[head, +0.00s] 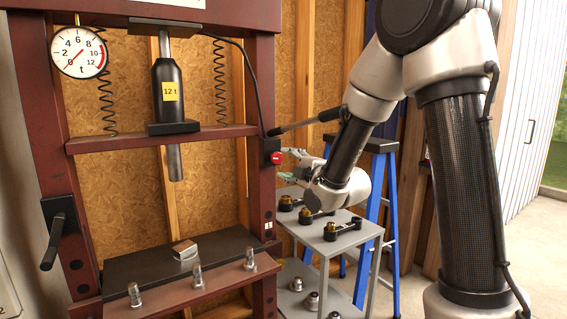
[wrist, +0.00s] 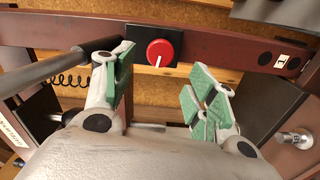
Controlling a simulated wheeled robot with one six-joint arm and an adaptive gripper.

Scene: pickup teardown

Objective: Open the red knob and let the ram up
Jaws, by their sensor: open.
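The red knob (head: 276,155) sits on a black block on the press's right post. In the wrist view the red knob (wrist: 160,52) has a white mark pointing down. My gripper (head: 302,163) is open just right of the knob. In the wrist view my gripper (wrist: 162,88) has its green-padded fingers apart, one on each side below the knob, with nothing between them. The ram (head: 175,163) extends below the crossbeam, under the black cylinder (head: 167,92) marked 12 t. Its lower end hangs clear above the bed.
A dark pump handle (head: 305,122) slants out above the knob, and shows left of it in the wrist view (wrist: 55,68). A gauge (head: 78,52) hangs upper left. A metal block (head: 185,250) lies on the black bed plate (head: 135,268). A grey cart (head: 335,243) and blue ladder (head: 389,200) stand right.

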